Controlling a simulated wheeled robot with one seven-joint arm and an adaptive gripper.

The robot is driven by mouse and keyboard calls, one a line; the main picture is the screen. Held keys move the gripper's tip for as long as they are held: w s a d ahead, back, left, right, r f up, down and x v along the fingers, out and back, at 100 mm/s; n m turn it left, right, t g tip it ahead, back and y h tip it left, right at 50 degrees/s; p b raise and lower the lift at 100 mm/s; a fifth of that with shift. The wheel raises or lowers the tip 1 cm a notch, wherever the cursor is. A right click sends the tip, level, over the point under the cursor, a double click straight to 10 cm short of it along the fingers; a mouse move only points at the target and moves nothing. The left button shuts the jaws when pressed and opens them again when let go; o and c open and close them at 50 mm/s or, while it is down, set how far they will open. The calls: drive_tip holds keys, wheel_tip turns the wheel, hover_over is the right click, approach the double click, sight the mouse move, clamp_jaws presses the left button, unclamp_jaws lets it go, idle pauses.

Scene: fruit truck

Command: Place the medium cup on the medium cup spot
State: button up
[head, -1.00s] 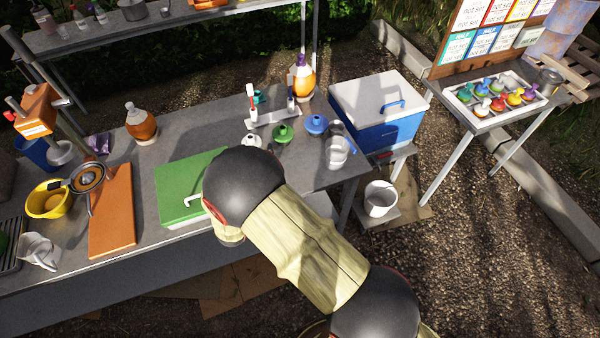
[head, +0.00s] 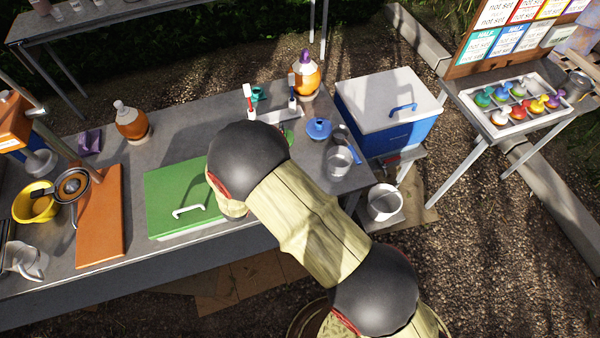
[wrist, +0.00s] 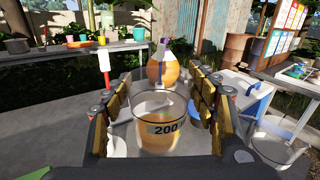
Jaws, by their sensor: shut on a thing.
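My gripper (wrist: 164,90) shows in the wrist view, its two padded fingers shut on a clear cup marked 200 (wrist: 165,138). The cup is upright, and background shows through it. In the head view my arm hides the gripper and the held cup. Other clear cups (head: 339,160) stand at the right end of the grey worktable (head: 200,110); one clear cup (wrist: 278,146) also shows at the lower right of the wrist view. I cannot make out a marked medium cup spot in either view.
A round orange bottle (head: 306,76) stands at the back of the table, near a blue-topped item (head: 319,129). A blue cooler (head: 400,132) stands beyond the right end.

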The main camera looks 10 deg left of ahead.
drive_tip(key=shift+s+d+f+b, duration=0.3)
drive_tip(key=shift+s+d+f, duration=0.6)
drive_tip(key=shift+d+f, duration=1.1)
drive_tip(key=shift+s+d+f+b, duration=0.35)
drive_tip(key=shift+s+d+f, duration=0.6)
drive_tip(key=shift+d+f, duration=1.05)
drive_tip(key=shift+s+d+f+b, duration=0.3)
drive_tip(key=shift+s+d+f, duration=0.6)
drive_tip(key=shift+d+f, duration=1.05)
drive_tip(key=shift+a+f, duration=0.2)
drive_tip(key=shift+f, duration=0.05)
drive_tip(key=shift+f, duration=0.15)
drive_tip(key=o, duration=1.1)
drive_tip(key=shift+o, duration=0.4)
